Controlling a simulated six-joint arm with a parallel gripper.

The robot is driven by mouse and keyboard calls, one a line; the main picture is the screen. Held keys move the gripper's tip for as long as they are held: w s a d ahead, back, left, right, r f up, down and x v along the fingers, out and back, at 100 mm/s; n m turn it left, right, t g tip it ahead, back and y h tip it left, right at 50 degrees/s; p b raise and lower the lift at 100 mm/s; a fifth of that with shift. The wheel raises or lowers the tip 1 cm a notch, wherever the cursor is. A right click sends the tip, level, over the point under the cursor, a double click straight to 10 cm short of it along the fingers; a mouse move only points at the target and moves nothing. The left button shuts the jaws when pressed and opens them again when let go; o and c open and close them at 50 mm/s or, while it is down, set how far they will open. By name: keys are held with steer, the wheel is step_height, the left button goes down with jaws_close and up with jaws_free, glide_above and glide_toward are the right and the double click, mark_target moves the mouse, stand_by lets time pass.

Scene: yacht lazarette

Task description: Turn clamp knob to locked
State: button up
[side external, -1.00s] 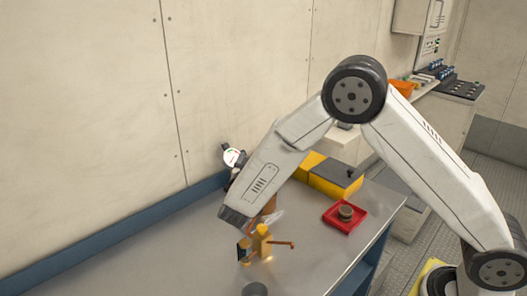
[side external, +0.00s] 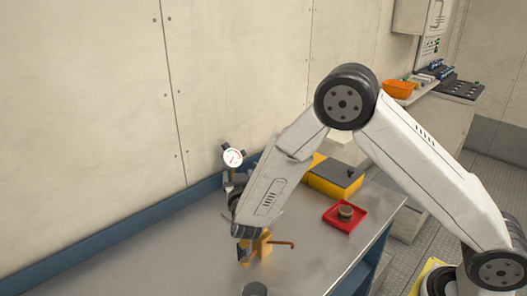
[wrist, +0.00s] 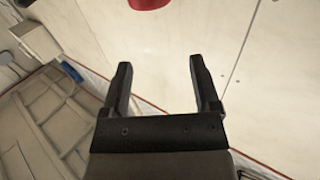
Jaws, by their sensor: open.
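An orange-yellow fixture (side external: 262,246) with a thin orange handle (side external: 283,243) sticking out to the right stands on the metal bench, just below the end of my forearm. It looks like the clamp, but I cannot tell which part is the knob or its setting. My gripper (wrist: 161,65) is open in the wrist view, with nothing between its two dark fingers. In the side view its fingers cannot be made out clearly beside my forearm. A red thing (wrist: 148,3), cut off by the top edge of the wrist view, lies beyond the fingers; I cannot tell what it is.
A round white gauge (side external: 233,157) stands near the wall behind my forearm. A yellow box (side external: 335,177) and a red tray (side external: 335,218) holding a round brown piece (side external: 346,211) are to the right. A grey cup (side external: 255,289) is at the front. The bench's left part is clear.

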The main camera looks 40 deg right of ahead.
steer(key=w+d+f, duration=0.3)
steer(key=w+f, duration=0.1)
steer(key=f, duration=0.1)
steer(key=shift+f, duration=0.2)
stand_by(0.4)
jaws_close()
steer(key=shift+m+g+h, duration=0.8)
steer(key=shift+h, duration=0.1)
